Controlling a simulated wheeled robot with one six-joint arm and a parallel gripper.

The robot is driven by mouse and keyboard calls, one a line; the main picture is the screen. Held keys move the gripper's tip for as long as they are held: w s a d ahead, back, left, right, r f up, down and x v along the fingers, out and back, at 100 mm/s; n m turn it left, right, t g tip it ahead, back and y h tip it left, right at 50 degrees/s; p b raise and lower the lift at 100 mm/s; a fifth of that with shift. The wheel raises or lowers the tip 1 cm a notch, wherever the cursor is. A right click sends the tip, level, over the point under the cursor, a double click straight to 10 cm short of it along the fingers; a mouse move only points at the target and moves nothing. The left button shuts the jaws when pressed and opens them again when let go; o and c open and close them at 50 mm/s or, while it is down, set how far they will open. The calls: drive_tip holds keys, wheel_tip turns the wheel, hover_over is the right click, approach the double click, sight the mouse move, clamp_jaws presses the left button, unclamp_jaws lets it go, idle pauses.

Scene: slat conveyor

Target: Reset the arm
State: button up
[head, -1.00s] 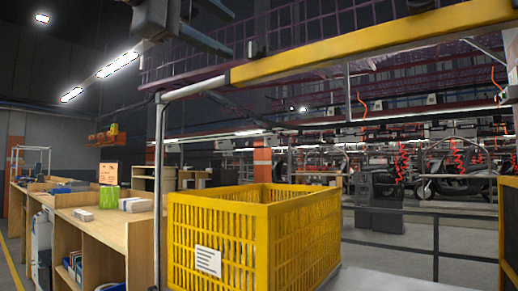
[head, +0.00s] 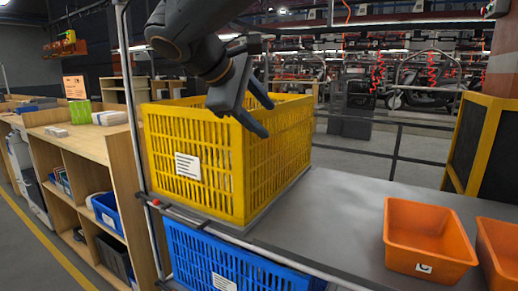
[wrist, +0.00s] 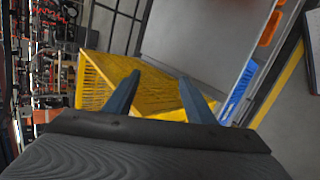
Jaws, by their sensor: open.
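My gripper (head: 262,112) is open and hangs in front of the near upper edge of the yellow crate in the head view. Its two dark fingers are spread, with nothing visible between them. In the wrist view the fingers of my gripper (wrist: 158,98) point toward the yellow crate (wrist: 142,90), which appears tilted by the camera angle. The yellow crate (head: 188,140) stands on the grey work surface with a white label on its front. The inside of the crate is mostly hidden.
A blue crate (head: 235,262) sits below the surface. Orange bins (head: 425,238) stand at the right on the grey surface (head: 335,215). A wooden shelf desk (head: 90,150) is at the left. The surface between the yellow crate and the bins is clear.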

drive_tip(key=s+d+f+m+g+y+p, duration=0.1)
drive_tip(key=s+d+f+m+g, duration=0.2)
drive_tip(key=d+f, duration=0.7)
drive_tip(key=s+d+f+m+g+y+p, duration=0.2)
drive_tip(key=s+d+f+m, duration=0.2)
drive_tip(key=s+f, duration=0.5)
drive_tip(key=s+d+f+m+g+y+p, duration=0.1)
drive_tip(key=s+d+f+m+g+y, duration=0.2)
drive_tip(key=s+f+m, duration=0.3)
drive_tip(key=s+d+f, duration=0.1)
drive_tip(key=s+f, duration=0.2)
drive_tip(key=f, duration=0.1)
drive_tip(key=shift+d+f+p, duration=0.3)
drive_tip(key=shift+d+p, duration=0.05)
